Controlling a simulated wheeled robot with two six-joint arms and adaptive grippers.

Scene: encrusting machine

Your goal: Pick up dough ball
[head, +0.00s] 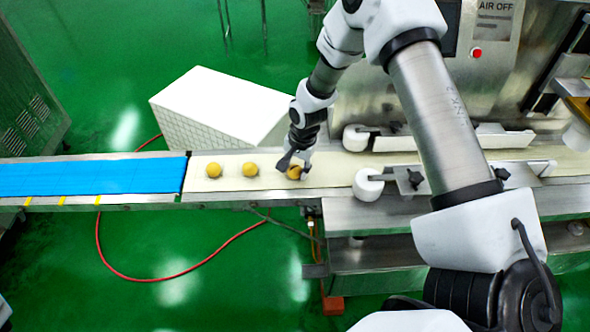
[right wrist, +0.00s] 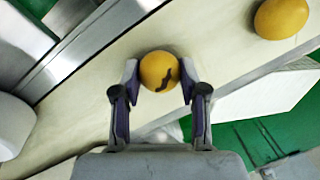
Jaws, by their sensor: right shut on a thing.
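Three yellow-orange dough balls lie in a row on the cream conveyor belt (head: 228,178) in the head view. The left ball (head: 213,170) and the middle ball (head: 250,169) stand free. The right ball (head: 295,173) is at my right gripper (head: 294,166), partly covered by its fingers. In the right wrist view this ball (right wrist: 159,71) sits between the two fingertips of the right gripper (right wrist: 160,82), which is shut on it. The ball has a dark curved mark. Another ball (right wrist: 281,18) is at the upper right there. My left gripper is not in view.
A blue belt section (head: 92,176) continues the line to the left. A white crate-like block (head: 222,108) stands behind the belt. White rollers (head: 367,184) and guides flank the belt at the right, near the steel machine. A red hose (head: 150,279) lies on the green floor.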

